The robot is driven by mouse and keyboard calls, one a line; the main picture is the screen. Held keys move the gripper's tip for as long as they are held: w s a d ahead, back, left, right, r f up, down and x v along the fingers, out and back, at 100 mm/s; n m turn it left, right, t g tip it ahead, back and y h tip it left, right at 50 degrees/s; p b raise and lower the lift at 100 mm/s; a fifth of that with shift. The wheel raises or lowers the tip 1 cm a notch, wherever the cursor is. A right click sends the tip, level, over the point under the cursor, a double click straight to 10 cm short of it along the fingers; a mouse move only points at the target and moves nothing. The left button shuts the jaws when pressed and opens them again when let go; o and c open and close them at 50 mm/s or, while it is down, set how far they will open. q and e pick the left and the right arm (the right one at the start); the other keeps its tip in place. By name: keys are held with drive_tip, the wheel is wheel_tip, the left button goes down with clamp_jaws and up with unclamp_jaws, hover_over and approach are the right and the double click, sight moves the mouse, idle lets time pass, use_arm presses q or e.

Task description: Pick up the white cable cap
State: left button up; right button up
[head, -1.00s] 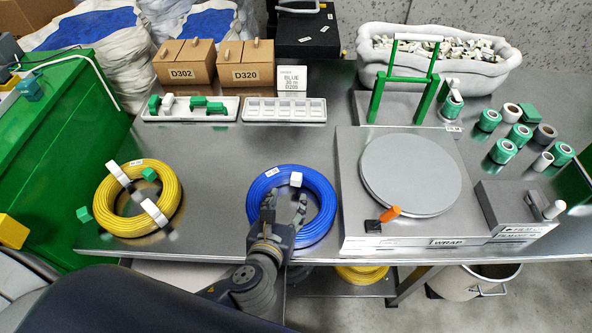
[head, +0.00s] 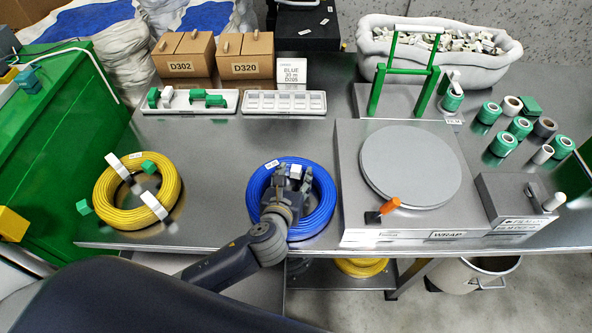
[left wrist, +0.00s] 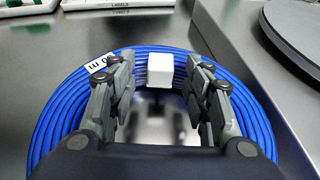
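The white cable cap (head: 295,171) is a small white block at the far inner side of the blue cable coil (head: 327,206), which lies flat on the bench. In the left wrist view, the cap (left wrist: 160,70) sits between the spread fingers of my left gripper (left wrist: 162,82), with a gap showing on either side. In the head view, my left gripper (head: 293,179) reaches over the near side of the coil, its fingers around the cap. It is open and appears not to touch the cap. My right gripper is not in view.
A yellow cable coil (head: 106,212) with white and green blocks lies to the left. The grey wrapping turntable (head: 410,165) stands close on the right. Behind are an empty compartment tray (head: 247,101) and a tray of green and white pieces (head: 226,104).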

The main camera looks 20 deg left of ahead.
use_arm(q)
drive_tip(key=c, duration=0.7)
drive_tip(key=shift+o, duration=0.2)
